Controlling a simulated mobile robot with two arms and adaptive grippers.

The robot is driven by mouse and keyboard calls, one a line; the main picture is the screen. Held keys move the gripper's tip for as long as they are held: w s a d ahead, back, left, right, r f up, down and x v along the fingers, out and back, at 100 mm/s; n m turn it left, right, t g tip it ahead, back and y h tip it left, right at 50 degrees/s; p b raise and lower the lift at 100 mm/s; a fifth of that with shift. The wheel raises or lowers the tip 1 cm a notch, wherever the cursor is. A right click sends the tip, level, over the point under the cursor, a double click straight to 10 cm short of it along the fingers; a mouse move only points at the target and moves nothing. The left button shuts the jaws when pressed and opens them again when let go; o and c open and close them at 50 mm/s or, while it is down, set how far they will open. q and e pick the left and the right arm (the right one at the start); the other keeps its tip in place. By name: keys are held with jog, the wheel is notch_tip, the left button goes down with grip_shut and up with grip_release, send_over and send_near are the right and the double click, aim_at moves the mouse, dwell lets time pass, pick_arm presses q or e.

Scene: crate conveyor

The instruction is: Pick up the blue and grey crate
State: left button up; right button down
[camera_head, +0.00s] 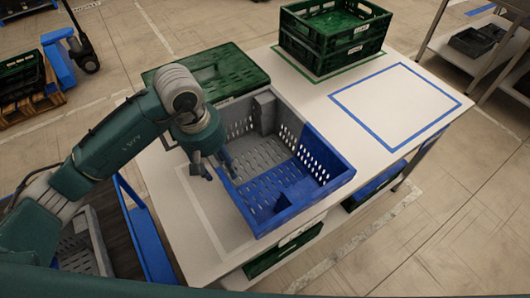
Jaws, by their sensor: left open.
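The blue and grey crate (318,166) sits on the white table, its blue part toward the front right and its grey part toward the back left. It is empty inside as far as I see. My left gripper (218,173) reaches down at the crate's left wall, its fingers open by the rim. I cannot tell whether the fingers touch the wall. The gripper and arm hide part of the crate's left side. My right gripper is not in view.
A dark green crate (225,82) lies behind the blue and grey one. Stacked green crates (335,50) stand at the back of the table (330,118). A blue taped rectangle (385,72) at the right is bare. More crates sit below the table. A metal shelf (425,50) stands far right.

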pick_arm(q)
notch_tip(320, 180, down, 2)
jog(key=shift+d+f+p, duration=0.1)
jog(key=shift+f+p, duration=0.05)
jog(key=shift+p, duration=0.25)
jog(key=shift+f, duration=0.4)
jog(key=shift+w+f, duration=0.1)
grip_shut()
jog(key=shift+w, duration=0.1)
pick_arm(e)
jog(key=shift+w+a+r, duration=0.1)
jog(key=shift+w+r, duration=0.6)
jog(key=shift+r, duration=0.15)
